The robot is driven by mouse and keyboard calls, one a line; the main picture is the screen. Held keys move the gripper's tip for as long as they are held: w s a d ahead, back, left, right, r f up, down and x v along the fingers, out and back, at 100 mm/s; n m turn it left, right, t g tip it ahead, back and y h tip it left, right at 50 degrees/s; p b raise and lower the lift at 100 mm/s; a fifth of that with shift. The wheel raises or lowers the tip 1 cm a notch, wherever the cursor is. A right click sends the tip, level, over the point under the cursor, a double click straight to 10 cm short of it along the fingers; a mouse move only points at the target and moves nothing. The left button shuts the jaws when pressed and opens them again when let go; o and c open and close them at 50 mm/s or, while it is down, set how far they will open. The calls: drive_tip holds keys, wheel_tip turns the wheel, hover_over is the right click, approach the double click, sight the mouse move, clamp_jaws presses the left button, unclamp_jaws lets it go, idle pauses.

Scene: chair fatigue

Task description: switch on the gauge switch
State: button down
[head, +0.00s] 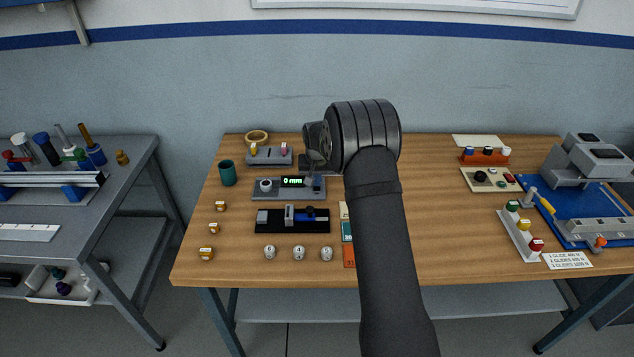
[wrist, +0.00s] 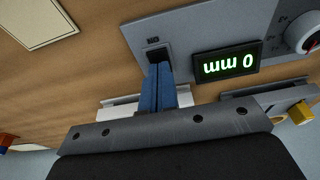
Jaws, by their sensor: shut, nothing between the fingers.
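The gauge is a grey box (head: 260,196) on the wooden table in the head view, with a round white knob (head: 266,185) and a lit green display (head: 292,182) reading 0 mm. In the wrist view the display (wrist: 227,62) shows upside down. The gauge switch (wrist: 157,54) is a small dark part beside the display, under a small label. My gripper (wrist: 157,72) is shut and empty, its blue fingertips at the switch, partly covering it. I cannot tell whether they touch. In the head view my arm hides most of the gripper.
Behind the gauge stands a grey block (head: 262,160) with coloured knobs. A black slide fixture (head: 270,226) lies in front, a green cup (head: 228,173) to the left. The table between my arm and the right-hand button panels is mostly clear.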

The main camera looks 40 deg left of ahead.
drive_tip(key=shift+r, duration=0.35)
drive_tip(key=s+d+v, duration=0.1)
drive_tip(key=v, duration=1.2)
drive_tip(key=shift+s+d+f, duration=0.2)
drive_tip(key=shift+s, duration=0.05)
hover_over(317, 189)
wheel_tip(317, 189, down, 9)
drive_tip(key=shift+r, duration=0.2)
drive_tip(key=shift+v, duration=2.25)
